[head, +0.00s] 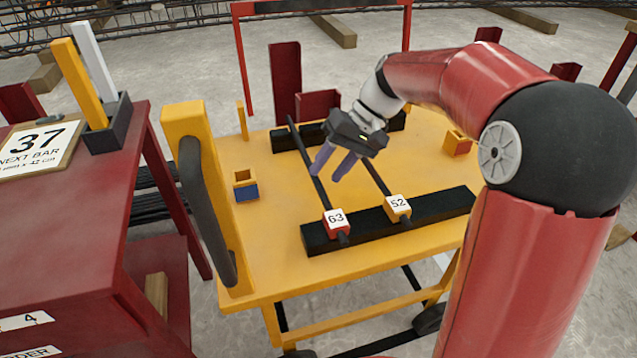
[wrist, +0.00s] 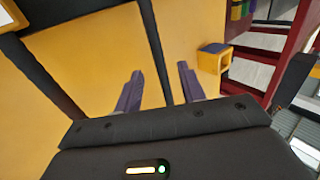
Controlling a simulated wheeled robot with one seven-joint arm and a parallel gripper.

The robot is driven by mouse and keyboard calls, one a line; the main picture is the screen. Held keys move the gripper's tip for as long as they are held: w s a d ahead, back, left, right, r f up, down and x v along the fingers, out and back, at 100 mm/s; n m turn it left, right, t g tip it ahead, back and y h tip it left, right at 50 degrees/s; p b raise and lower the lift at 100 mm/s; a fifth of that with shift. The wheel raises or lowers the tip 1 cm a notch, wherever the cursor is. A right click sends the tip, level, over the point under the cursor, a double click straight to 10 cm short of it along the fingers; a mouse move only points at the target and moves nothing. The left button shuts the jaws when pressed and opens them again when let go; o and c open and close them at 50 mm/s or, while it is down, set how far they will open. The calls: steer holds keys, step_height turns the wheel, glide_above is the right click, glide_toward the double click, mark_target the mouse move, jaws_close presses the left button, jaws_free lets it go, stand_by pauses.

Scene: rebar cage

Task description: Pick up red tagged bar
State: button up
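The red tagged bar (head: 321,192) is a dark rod lying across two black supports on the yellow table. Its red tag reading 63 (head: 336,221) sits near its front end. My gripper (head: 332,169) is open and empty over the table, close to the red tagged bar. In the wrist view a dark bar (wrist: 158,45), apparently the same one, runs between the two open purple fingers (wrist: 160,75). Whether the fingertips reach down beside it, I cannot tell.
A yellow post (head: 192,150) with a dark grey piece stands at the table's left. A small yellow and blue block (head: 245,187) lies left of the bars. Red uprights (head: 285,80) stand behind. A red cart (head: 70,215) with a 37 sign stands at left.

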steer(key=shift+x, duration=1.2)
jaws_close()
steer(key=shift+r, duration=0.1)
